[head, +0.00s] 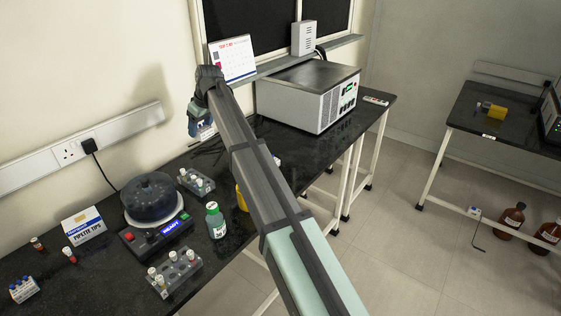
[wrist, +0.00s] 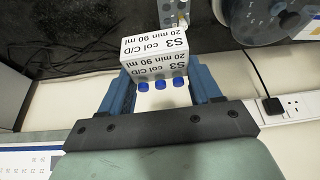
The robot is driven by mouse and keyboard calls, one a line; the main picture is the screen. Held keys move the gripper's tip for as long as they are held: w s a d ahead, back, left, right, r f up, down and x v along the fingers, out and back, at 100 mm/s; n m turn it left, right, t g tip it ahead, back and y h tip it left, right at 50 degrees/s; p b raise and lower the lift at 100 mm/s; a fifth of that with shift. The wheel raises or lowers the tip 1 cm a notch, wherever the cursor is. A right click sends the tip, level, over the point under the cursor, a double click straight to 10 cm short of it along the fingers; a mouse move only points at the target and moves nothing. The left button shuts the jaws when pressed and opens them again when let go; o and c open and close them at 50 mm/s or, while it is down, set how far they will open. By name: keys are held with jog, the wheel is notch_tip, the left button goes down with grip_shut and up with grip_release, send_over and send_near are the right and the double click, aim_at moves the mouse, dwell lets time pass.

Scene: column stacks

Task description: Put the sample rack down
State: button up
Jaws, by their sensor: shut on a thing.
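The sample rack is a white block printed "S3 col C/D 20 min 90 ml", with blue-capped vials showing along one side in the wrist view (wrist: 155,58). My gripper (wrist: 162,78) is shut on it, with a blue finger on each side. In the head view my gripper (head: 200,122) is at the far end of my arm, above the back of the black bench near the wall. Only a small white part of the rack (head: 206,132) shows there. I cannot tell the gap between its underside and the bench.
On the black bench (head: 110,280) stand a round centrifuge (head: 150,195), vial racks (head: 195,182) (head: 175,270), a green bottle (head: 215,222) and a pipette tips box (head: 83,226). A large instrument (head: 312,98) stands right of my gripper. A calendar (head: 232,58) is on the ledge behind.

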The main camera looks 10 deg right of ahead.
jog(key=w+d, duration=0.5)
jog(key=d, duration=0.6)
jog(key=w+d, duration=0.6)
jog(key=d, duration=0.5)
jog(key=w+d, duration=0.5)
jog(key=d, duration=0.7)
jog(key=shift+m, duration=0.3)
jog(key=shift+f, duration=10.8)
jog(key=o, duration=1.1)
jog(key=shift+f, duration=0.1)
jog(key=v, duration=1.2)
jog(key=shift+s, duration=0.1)
